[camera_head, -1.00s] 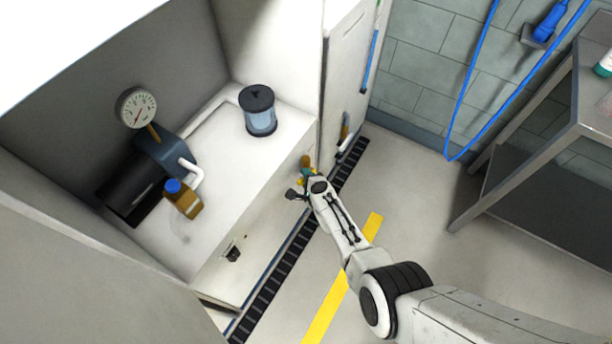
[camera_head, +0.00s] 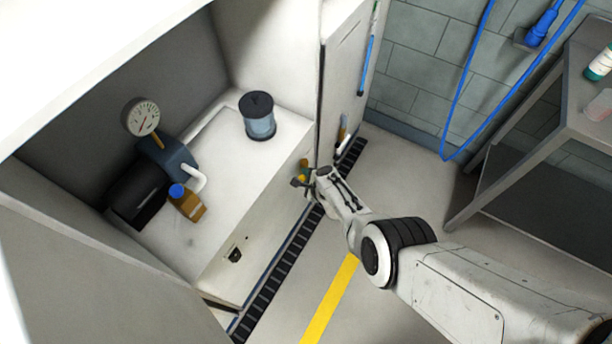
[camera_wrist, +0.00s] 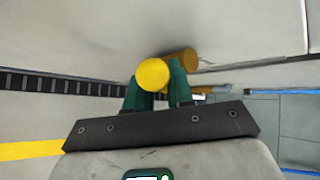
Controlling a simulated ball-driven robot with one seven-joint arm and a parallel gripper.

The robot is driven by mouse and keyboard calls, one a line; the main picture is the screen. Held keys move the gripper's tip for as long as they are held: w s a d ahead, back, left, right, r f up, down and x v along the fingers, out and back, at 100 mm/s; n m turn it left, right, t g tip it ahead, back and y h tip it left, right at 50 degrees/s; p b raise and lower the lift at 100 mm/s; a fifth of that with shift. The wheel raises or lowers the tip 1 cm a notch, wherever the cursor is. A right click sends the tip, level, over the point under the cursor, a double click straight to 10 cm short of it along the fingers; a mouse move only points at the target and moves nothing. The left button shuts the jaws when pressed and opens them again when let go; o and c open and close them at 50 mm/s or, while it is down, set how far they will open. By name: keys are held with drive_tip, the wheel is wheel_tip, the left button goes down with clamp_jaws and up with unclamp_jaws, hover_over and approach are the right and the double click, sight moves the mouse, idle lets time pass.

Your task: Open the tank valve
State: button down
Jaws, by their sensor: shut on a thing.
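The tank valve shows in the wrist view as a round yellow knob (camera_wrist: 153,74) in front of an orange-brown cylindrical body (camera_wrist: 180,58). In the head view the orange valve body (camera_head: 304,163) shows small on the front of the white cabinet, low at its right end. My gripper (camera_head: 303,177) is at the valve. In the wrist view the dark green fingers of my gripper (camera_wrist: 160,84) are on both sides of the yellow knob, shut on it. The knob hides part of the fingertips, so the exact contact is not visible.
On the white cabinet (camera_head: 226,218) stand a clear canister (camera_head: 259,124), a pressure gauge (camera_head: 141,116), a dark pump (camera_head: 138,193) and a brown bottle (camera_head: 187,204). A black floor grate (camera_head: 275,275) runs along its base. A grey table (camera_head: 585,110) stands at right. Floor between is clear.

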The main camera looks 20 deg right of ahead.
drive_tip(key=shift+d, duration=0.1)
idle(0.6)
drive_tip(key=c, duration=1.1)
unclamp_jaws()
drive_tip(key=shift+w+r, duration=0.1)
